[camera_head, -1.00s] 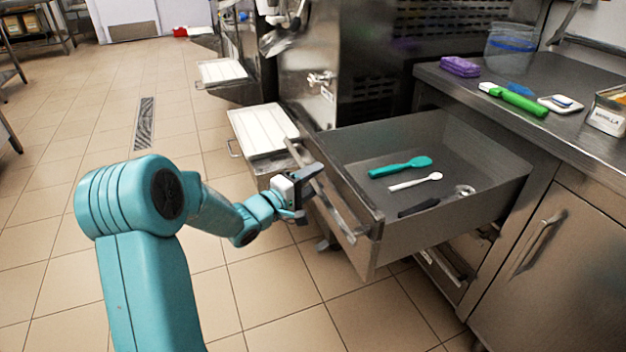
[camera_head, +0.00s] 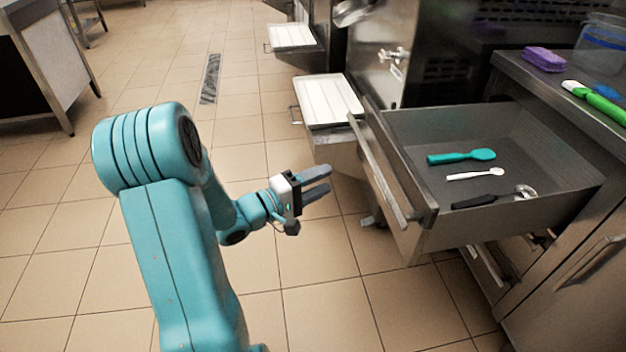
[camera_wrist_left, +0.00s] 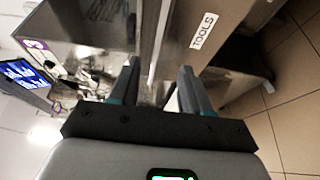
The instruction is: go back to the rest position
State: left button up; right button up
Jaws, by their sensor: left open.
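My left gripper (camera_head: 316,183) is open and empty. It hangs over the floor to the left of the pulled-out drawer, apart from the drawer's handle (camera_head: 378,172). In the left wrist view my left gripper (camera_wrist_left: 160,88) shows both fingers spread, with nothing between them but the drawer front beyond, which bears a TOOLS label (camera_wrist_left: 203,30). The open drawer (camera_head: 540,215) holds a teal spatula (camera_head: 462,156), a small white spoon (camera_head: 475,174) and a black-handled scoop (camera_head: 493,197). My right gripper is not in view.
The steel counter (camera_head: 540,85) at the right carries a purple sponge (camera_head: 544,59) and a green-handled tool (camera_head: 600,100). White trays (camera_head: 327,100) stand by the machines behind the drawer. A steel table (camera_head: 45,60) is at the far left. Tiled floor lies clear at the left.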

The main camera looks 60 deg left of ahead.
pick_arm(q)
jog(key=shift+s, duration=0.8)
